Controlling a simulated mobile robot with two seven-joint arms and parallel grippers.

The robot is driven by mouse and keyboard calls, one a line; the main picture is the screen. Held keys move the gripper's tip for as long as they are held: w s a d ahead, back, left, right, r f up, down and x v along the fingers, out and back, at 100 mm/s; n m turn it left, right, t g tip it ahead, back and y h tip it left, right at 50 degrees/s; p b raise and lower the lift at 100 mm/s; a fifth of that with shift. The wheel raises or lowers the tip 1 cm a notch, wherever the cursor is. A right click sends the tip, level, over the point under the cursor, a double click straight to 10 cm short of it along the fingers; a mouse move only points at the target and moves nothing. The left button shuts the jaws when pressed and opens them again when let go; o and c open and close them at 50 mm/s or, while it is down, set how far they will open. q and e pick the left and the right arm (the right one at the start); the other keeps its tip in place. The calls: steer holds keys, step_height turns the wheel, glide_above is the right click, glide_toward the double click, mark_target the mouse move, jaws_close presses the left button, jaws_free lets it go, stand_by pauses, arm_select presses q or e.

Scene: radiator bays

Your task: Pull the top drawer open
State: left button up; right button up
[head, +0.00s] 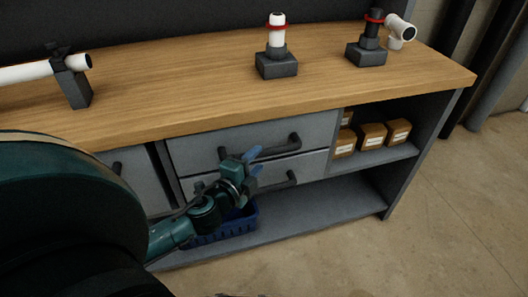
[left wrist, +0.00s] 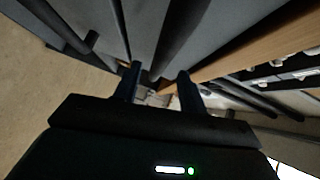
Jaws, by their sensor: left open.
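The top drawer (head: 215,142) is a grey front under the wooden worktop, and it looks closed. Its dark bar handle (head: 280,147) runs across the front, with its middle partly hidden behind my gripper. My left gripper (head: 255,161) is in front of the drawers, at about the top handle's lower edge, with its blue fingers apart. I cannot tell whether the handle lies between them. The left wrist view shows both fingers of the open gripper (left wrist: 158,78) pointing along the grey fronts, with nothing clearly held. My right gripper is not in view.
A lower drawer (head: 312,167) with a similar handle sits beneath. A blue basket (head: 225,230) stands on the bottom shelf. Small brown boxes (head: 372,135) fill the right shelf. Pipe fittings stand on the worktop (head: 190,85). The floor in front is clear.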

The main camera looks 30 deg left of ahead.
mark_target(262, 156)
arm_select(q)
steer(key=shift+w+a+f, duration=0.1)
steer(key=shift+w+f, duration=0.1)
steer(key=shift+w, duration=1.05)
steer(key=shift+w+f, duration=0.15)
steer(key=shift+w, duration=1.05)
steer(key=shift+c, duration=0.4)
jaws_close()
